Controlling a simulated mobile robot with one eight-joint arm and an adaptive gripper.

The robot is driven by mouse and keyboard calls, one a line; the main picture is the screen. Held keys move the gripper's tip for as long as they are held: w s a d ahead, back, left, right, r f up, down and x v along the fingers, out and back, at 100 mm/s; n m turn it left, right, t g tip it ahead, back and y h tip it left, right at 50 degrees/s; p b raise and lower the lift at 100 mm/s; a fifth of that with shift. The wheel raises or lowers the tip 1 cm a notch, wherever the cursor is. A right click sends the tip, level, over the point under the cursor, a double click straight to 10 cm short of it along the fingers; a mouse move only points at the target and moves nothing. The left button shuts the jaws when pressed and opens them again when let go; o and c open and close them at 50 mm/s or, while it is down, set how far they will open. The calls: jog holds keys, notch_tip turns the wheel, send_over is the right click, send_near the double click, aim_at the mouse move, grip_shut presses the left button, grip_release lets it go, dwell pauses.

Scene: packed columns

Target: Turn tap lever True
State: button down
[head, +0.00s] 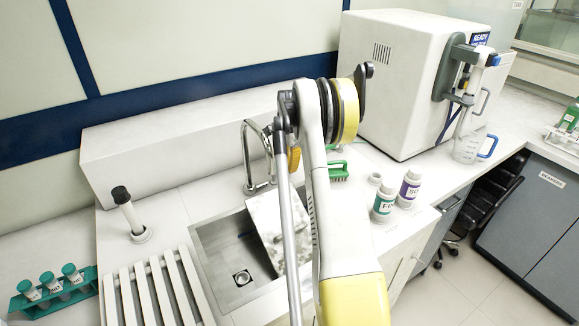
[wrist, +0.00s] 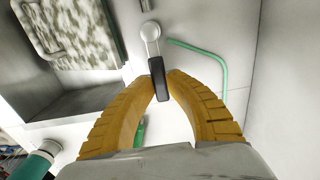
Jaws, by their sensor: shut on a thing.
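The tap shows in the head view as a chrome gooseneck (head: 246,152) at the back edge of the sink. In the wrist view its lever (wrist: 157,78) has a silver arm and a dark grip at the end. My gripper (wrist: 164,76) has curved yellow fingers that close in on the dark grip from both sides. It is shut on the lever's grip. In the head view only a bit of a yellow finger (head: 294,159) shows beside the tap; my arm hides the lever there.
The sink (head: 225,241) holds a tilted mottled board (head: 265,222). A white machine (head: 395,75) fills the back right. A slatted rack (head: 155,295) lies left of the sink.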

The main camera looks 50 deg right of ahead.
aim_at(285, 187)
jog(key=shift+s, duration=0.1)
jog(key=s+m, duration=0.1)
jog(key=m, duration=0.1)
jog(key=a+m, duration=0.1)
jog(key=shift+s+f+m, duration=0.1)
jog(key=shift+s+m, duration=0.3)
jog(key=m, duration=0.1)
jog(key=s+a+m, duration=0.1)
jog(key=m, duration=0.1)
jog(key=a+m, duration=0.1)
jog(key=shift+s, duration=0.3)
jog(key=a+m, duration=0.1)
jog(key=m, duration=0.1)
jog(key=a+m, duration=0.1)
jog(key=m, duration=0.1)
jog(key=shift+s+a+m+b, duration=0.15)
jog(key=shift+s+m+b, duration=0.2)
jog(key=shift+s+m, duration=0.05)
jog(key=shift+a+m, duration=0.5)
jog(key=shift+m, duration=0.45)
jog(key=shift+a+m, duration=0.5)
jog(key=shift+m, duration=0.45)
jog(key=c, duration=1.3)
grip_release()
jog(key=shift+c, duration=0.2)
